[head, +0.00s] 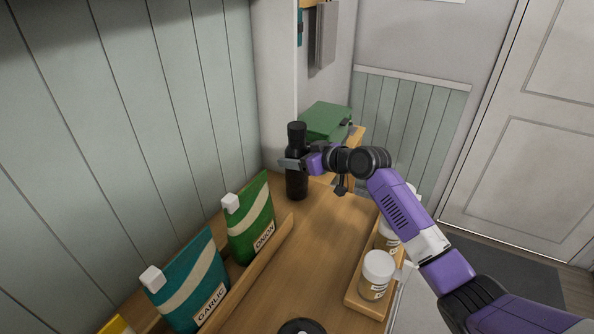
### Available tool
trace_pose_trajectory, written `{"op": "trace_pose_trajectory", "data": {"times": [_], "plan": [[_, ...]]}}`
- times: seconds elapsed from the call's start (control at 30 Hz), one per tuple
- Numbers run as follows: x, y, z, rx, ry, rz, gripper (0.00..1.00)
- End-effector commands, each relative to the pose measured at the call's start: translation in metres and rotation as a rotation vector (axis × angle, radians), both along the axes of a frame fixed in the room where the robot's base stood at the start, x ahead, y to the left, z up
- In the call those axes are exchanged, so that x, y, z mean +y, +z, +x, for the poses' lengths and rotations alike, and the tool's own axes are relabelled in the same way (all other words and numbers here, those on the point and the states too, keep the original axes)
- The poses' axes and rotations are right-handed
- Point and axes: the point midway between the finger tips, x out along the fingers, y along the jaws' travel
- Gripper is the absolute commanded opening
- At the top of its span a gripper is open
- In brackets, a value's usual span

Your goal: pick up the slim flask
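The slim flask (297,186) is black with a dark cap and stands upright at the far end of the wooden counter, near the wall corner. My gripper (291,163) comes in from the right at the flask's middle height. One grey finger crosses in front of the flask. The other finger is hidden behind it, so I cannot tell whether the fingers press on it. The flask's base appears to rest on the counter.
A green ONION pouch (250,220) and a teal GARLIC pouch (192,284) stand in a wooden rack along the left wall. White-lidded jars (377,274) sit in a wooden tray (366,306) at right. A green box (325,121) is behind the flask. The counter's middle (310,255) is clear.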

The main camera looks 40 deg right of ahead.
Motion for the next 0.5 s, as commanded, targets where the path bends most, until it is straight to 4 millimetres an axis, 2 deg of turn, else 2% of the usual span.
{"op": "trace_pose_trajectory", "data": {"times": [0.03,0.33,0.5], "plan": [[-0.0001,0.0,-0.0001,0.0,0.0,0.0,0.58],[0.0,0.0001,-0.0002,0.0,0.0,0.0,0.0],[-0.0003,0.0013,-0.0001,-0.002,0.0,0.0,0.0]]}}
